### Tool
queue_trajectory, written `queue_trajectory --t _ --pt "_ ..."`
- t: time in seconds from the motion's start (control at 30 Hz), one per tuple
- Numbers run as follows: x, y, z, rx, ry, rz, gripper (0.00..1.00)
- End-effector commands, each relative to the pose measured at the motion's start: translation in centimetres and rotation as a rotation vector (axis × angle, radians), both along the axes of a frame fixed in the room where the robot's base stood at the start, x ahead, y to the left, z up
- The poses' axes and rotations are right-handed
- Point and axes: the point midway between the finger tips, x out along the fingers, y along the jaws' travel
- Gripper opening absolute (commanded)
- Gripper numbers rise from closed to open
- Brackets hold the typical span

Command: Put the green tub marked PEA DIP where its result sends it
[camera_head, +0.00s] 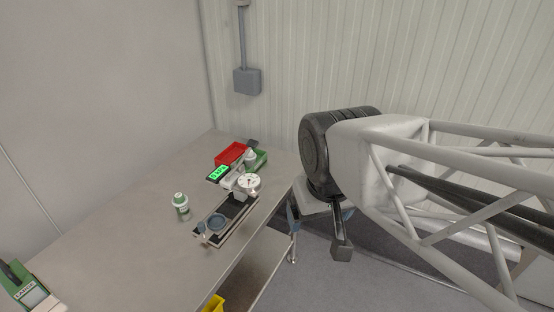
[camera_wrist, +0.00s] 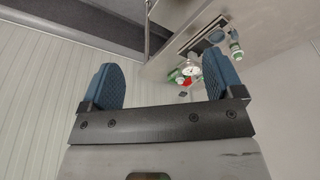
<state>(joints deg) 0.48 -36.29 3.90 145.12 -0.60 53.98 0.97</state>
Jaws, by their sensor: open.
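A green-and-white tub (camera_head: 181,207) with a pale lid stands upright on the table, left of the testing device; its marking is too small to read. It also shows near the top right in the wrist view (camera_wrist: 236,44). The device (camera_head: 232,200) has a round dial, a black rail with a blue-grey cup, and a lit green display (camera_head: 218,173) whose text I cannot make out. A red tray (camera_head: 231,153) and a green tray (camera_head: 259,162) stand behind it; a white-topped item is at the green tray. My gripper (camera_wrist: 163,76) is open and empty, off the table's right edge.
The metal table (camera_head: 120,231) has clear room left of and in front of the tub. A green-and-white labelled object (camera_head: 28,288) stands at the near left corner. A yellow bin (camera_head: 214,303) shows below the table edge. Walls close the left and back.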

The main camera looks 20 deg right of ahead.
Motion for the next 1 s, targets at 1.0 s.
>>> queue_trajectory --t 1.0 --pt "4.9 1.2 0.6 -0.033 0.025 0.185 0.92"
